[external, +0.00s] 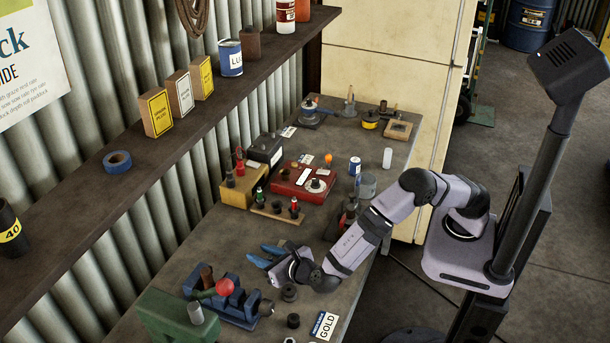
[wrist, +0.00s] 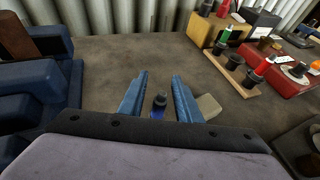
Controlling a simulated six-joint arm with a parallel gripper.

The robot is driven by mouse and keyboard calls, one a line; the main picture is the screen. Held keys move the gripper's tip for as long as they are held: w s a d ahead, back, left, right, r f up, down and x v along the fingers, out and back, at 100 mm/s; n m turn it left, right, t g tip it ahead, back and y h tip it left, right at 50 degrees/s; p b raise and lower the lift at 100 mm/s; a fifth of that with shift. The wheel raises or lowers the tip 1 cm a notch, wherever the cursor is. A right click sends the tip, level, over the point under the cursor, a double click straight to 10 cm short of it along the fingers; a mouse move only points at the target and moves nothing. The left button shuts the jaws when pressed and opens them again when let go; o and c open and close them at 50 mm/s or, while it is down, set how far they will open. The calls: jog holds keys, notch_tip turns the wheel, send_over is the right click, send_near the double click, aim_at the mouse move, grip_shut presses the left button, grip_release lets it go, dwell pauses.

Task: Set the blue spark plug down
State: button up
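The blue spark plug (wrist: 158,106) has a dark top and a blue body. It shows between the fingers of my gripper (wrist: 160,82) in the wrist view, roughly upright, with its lower end hidden by my wrist. A narrow gap shows on each side of it, so the two blue fingers look open around it. In the external view my gripper (external: 264,256) is low over the front part of the bench, and the plug cannot be made out there. Whether the plug touches the bench is hidden.
A wooden rack (wrist: 234,75) with green, red and black pieces stands behind and right. A pale flat block (wrist: 207,107) lies beside the right finger. A blue vise (external: 232,300) stands left.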

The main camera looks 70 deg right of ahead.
jog(key=b+v, duration=0.2)
jog(key=v, duration=0.9)
jog(key=shift+s+a, duration=0.1)
jog(key=shift+s, duration=0.2)
